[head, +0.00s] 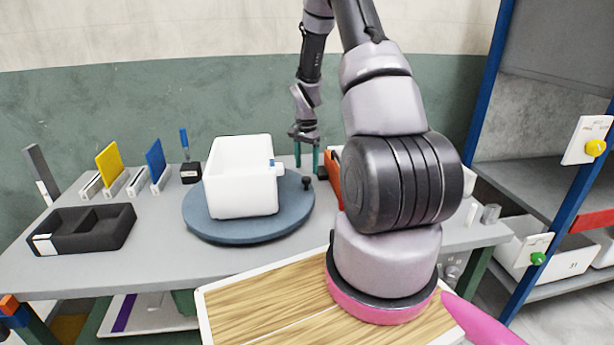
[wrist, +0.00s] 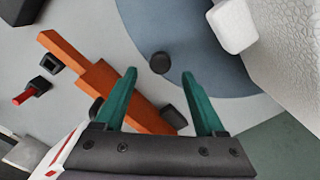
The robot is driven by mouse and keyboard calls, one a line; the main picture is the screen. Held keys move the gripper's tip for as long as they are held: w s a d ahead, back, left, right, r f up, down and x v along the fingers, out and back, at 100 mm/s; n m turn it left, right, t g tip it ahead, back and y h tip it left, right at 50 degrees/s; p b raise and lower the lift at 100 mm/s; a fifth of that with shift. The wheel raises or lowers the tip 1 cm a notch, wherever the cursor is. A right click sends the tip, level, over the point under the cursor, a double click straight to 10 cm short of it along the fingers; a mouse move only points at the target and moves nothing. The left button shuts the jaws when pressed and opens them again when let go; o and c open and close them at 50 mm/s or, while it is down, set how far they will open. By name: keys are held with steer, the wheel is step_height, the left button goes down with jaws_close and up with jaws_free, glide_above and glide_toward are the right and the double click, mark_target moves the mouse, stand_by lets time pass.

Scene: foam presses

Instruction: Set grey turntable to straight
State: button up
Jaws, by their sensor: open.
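The grey turntable (head: 247,226) is a round blue-grey disc on the table, left of centre in the head view. A white foam box (head: 240,182) stands on it, turned slightly. A small black knob (head: 306,182) sits near the disc's right edge. My gripper (head: 306,152) hangs over the right edge of the turntable, pointing down. In the wrist view its two green fingers (wrist: 160,85) are apart and empty. The black knob (wrist: 160,63) shows just beyond the fingertips, between them in the picture; I see no contact. The turntable (wrist: 205,60) fills the upper middle there.
An orange-handled object (wrist: 95,75) lies close by the left finger. A black divided tray (head: 85,228), yellow (head: 110,166) and blue (head: 156,160) panels in stands, and a black holder (head: 190,173) stand left. Shelving (head: 530,185) stands right.

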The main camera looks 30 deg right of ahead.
mark_target(306, 178)
steer(key=shift+f, duration=2.3)
steer(key=shift+c, duration=0.4)
jaws_close()
